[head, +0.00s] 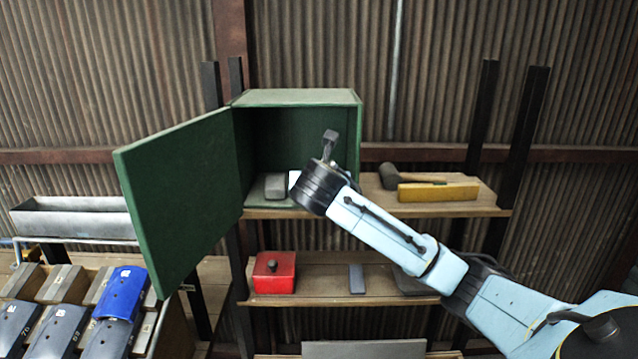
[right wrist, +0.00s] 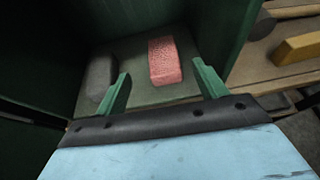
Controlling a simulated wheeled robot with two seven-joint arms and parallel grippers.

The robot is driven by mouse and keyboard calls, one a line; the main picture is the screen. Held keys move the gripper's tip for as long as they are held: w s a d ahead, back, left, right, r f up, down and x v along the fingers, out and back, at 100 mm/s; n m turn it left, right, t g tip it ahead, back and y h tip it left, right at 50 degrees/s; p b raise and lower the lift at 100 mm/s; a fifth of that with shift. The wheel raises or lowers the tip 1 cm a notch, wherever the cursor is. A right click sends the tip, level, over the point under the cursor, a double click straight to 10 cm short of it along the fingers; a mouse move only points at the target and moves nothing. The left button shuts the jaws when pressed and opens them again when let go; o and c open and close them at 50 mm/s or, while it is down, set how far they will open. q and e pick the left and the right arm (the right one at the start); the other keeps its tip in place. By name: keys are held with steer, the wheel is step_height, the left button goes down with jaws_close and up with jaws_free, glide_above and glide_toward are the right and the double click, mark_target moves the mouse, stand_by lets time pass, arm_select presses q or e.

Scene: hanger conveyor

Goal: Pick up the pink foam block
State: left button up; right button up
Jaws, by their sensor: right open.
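The pink foam block (right wrist: 164,62) lies on the floor of the green cabinet (head: 300,98) in the right wrist view. In the head view my right arm hides it. My right gripper (right wrist: 162,70) is open and empty, its two green fingers pointing into the cabinet. The block shows beyond and between the fingertips, apart from them. In the head view my right gripper (head: 329,145) is at the cabinet's opening, mostly hidden by its own wrist. My left gripper is not in view.
A grey block (head: 275,186) lies left of the pink block. The green door (head: 180,200) stands open at the left. A mallet (head: 390,176) and a yellow block (head: 438,192) lie on the shelf to the right. A red box (head: 274,272) sits on the lower shelf.

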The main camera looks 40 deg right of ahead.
steer(key=x, duration=0.6)
steer(key=shift+s+d+r, duration=0.1)
steer(key=x, duration=0.3)
steer(key=shift+d+p, duration=0.15)
steer(key=shift+p, duration=0.15)
steer(key=shift+d, duration=0.1)
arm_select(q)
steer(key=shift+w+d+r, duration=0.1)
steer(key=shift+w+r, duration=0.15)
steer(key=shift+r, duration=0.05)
arm_select(e)
steer(key=c, duration=1)
steer(key=shift+c, duration=0.2)
